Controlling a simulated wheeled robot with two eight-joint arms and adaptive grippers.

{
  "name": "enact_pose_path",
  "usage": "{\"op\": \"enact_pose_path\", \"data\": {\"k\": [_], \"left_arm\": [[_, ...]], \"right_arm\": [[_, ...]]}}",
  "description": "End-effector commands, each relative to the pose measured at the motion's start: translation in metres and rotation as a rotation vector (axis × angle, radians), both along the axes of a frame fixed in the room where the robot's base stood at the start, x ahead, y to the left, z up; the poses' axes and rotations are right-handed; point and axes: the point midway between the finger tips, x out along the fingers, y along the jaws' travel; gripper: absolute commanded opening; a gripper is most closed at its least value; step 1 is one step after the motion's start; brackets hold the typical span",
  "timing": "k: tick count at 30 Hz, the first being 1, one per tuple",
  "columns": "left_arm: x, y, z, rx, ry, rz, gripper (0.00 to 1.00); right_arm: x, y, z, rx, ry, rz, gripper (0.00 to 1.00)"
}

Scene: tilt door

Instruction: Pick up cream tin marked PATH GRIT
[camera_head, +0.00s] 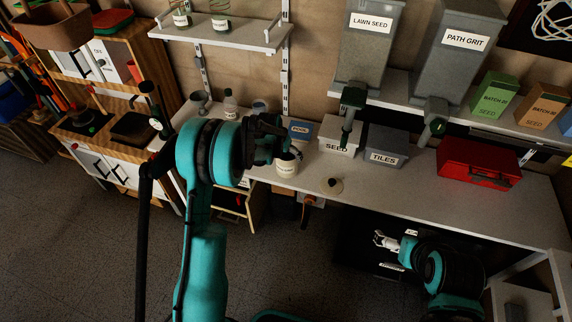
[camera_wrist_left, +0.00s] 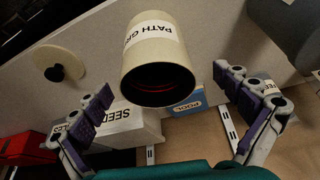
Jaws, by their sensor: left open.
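The cream tin marked PATH GRIT (camera_head: 286,168) stands on the grey bench near its front edge. In the left wrist view the tin (camera_wrist_left: 158,50) is large, its dark open mouth facing the camera and its label partly visible. My left gripper (camera_head: 284,138) is above the tin in the head view. In the wrist view its two fingers (camera_wrist_left: 167,108) are spread wide, one on each side of the tin's mouth, with gaps and nothing between them held. My right gripper (camera_head: 386,241) is low, in front of the bench; its jaw state is unclear.
A round cream lid with a dark knob (camera_head: 332,186) lies right of the tin. Behind stand a SEED box (camera_head: 340,136), a TILES box (camera_head: 386,146) and a blue POOL box (camera_head: 300,131). A red case (camera_head: 479,162) sits farther right. Hoppers hang above the bench.

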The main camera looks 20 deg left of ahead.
Motion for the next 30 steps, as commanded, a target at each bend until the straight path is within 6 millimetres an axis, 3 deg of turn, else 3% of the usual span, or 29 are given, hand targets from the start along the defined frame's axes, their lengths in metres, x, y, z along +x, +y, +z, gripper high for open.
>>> {"op": "enact_pose_path", "data": {"k": [9, 17, 18, 26, 27, 30], "left_arm": [[0.012, -0.006, -0.042, 0.0, 0.0, 0.0, 1.0], [0.015, -0.007, -0.047, 0.0, 0.0, 0.0, 1.0], [0.015, -0.007, -0.047, 0.0, 0.0, 0.0, 0.97], [0.015, -0.007, -0.047, 0.0, 0.0, 0.0, 0.29], [0.015, -0.007, -0.046, 0.0, -0.001, 0.0, 0.24], [0.015, -0.007, -0.046, 0.0, -0.001, 0.0, 0.24]], "right_arm": [[0.0, 0.0, -0.02, 0.0, 0.0, 0.0, 1.0], [0.0, 0.0, -0.02, 0.0, 0.0, 0.0, 1.0], [0.0, 0.0, -0.02, 0.0, 0.0, 0.0, 1.0], [0.0, 0.0, -0.02, 0.0, 0.0, 0.0, 1.0], [0.0, 0.0, -0.02, 0.0, 0.0, 0.0, 1.0], [0.0, 0.0, -0.02, 0.0, 0.0, 0.0, 1.0]]}}
